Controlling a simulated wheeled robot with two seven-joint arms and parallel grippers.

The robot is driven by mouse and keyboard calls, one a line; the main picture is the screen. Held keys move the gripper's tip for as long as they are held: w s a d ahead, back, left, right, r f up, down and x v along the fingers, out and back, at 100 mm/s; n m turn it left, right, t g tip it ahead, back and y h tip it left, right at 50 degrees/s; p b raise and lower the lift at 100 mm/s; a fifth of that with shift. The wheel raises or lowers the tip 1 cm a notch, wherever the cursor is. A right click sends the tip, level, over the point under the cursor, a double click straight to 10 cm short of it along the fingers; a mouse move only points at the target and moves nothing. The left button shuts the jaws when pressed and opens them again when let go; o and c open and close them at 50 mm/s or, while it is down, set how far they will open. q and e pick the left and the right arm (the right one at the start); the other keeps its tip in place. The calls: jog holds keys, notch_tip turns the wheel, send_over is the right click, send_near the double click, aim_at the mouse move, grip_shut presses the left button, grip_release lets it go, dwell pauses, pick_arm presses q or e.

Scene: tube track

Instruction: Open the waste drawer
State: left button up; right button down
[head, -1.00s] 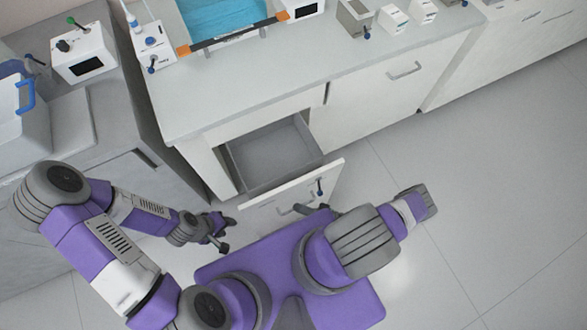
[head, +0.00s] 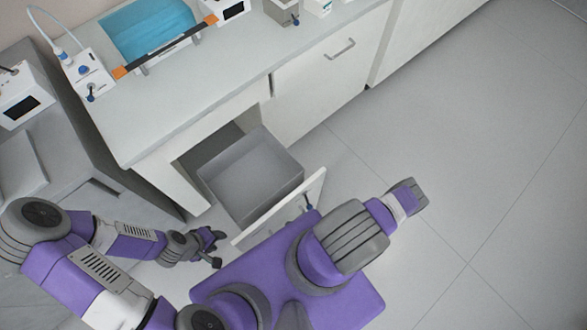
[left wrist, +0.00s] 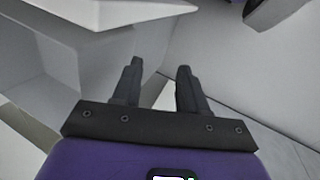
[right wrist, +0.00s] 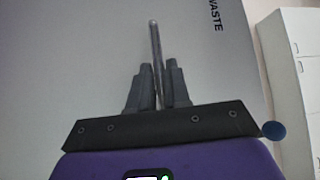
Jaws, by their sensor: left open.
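The waste drawer (head: 250,178) is a grey box that stands well out from the white cabinet, with its empty inside showing in the head view. Its front panel (right wrist: 75,60) fills most of the right wrist view and carries the word WASTE. My right gripper (right wrist: 158,68) is closed around the drawer's thin metal handle (right wrist: 154,38). In the head view my right arm hides that grip. My left gripper (head: 213,248) is open and empty, left of the drawer front. It also shows in the left wrist view (left wrist: 160,72).
The white counter (head: 200,115) above the drawer bears a blue basin (head: 150,30) and small devices. A closed cabinet door (head: 330,75) is to the right of the drawer. A small blue knob (right wrist: 273,130) shows beside the panel. The floor (head: 450,150) at right is clear.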

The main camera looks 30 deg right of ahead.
jog(key=c, duration=1.2)
grip_release()
jog(key=shift+o, duration=0.2)
jog(key=v, duration=0.7)
jog(key=shift+d, duration=0.25)
jog(key=shift+s, duration=0.1)
